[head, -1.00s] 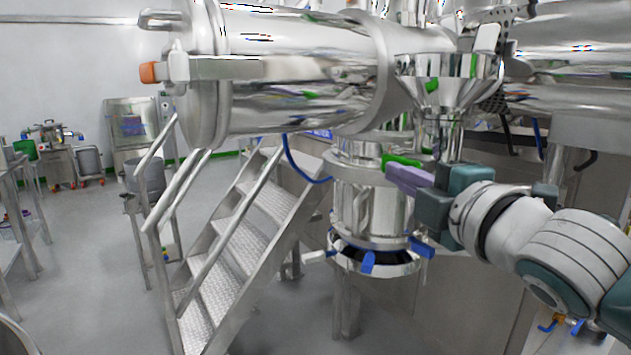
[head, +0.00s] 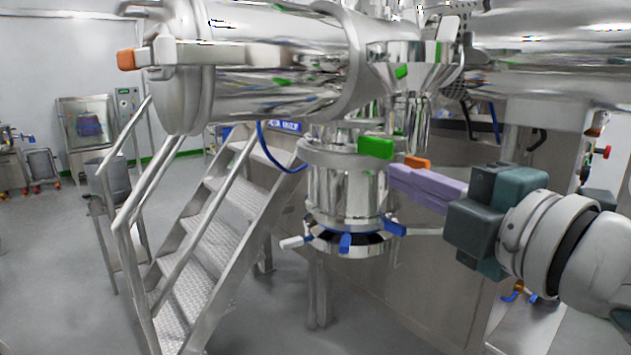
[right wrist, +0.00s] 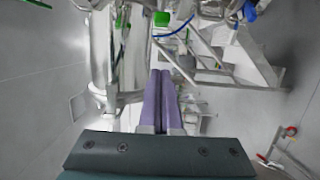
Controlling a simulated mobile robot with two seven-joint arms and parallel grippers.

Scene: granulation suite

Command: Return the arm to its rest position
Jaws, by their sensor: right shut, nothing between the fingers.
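My right arm comes in from the right in the head view, and its gripper (head: 396,176) points left with its lilac fingers together. The fingers also show shut in the right wrist view (right wrist: 161,82), with nothing between them. In the head view the fingertips overlap the right side of the steel vessel outlet (head: 345,195), near a green handle (head: 376,147) and an orange handle (head: 417,162). I cannot tell the exact gap to them. My left gripper is not in view.
A steel staircase with handrails (head: 205,240) stands left of the outlet. A large horizontal steel cylinder (head: 280,65) hangs above. A steel cabinet (head: 90,125) stands at the far left. The floor at left (head: 50,270) is clear.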

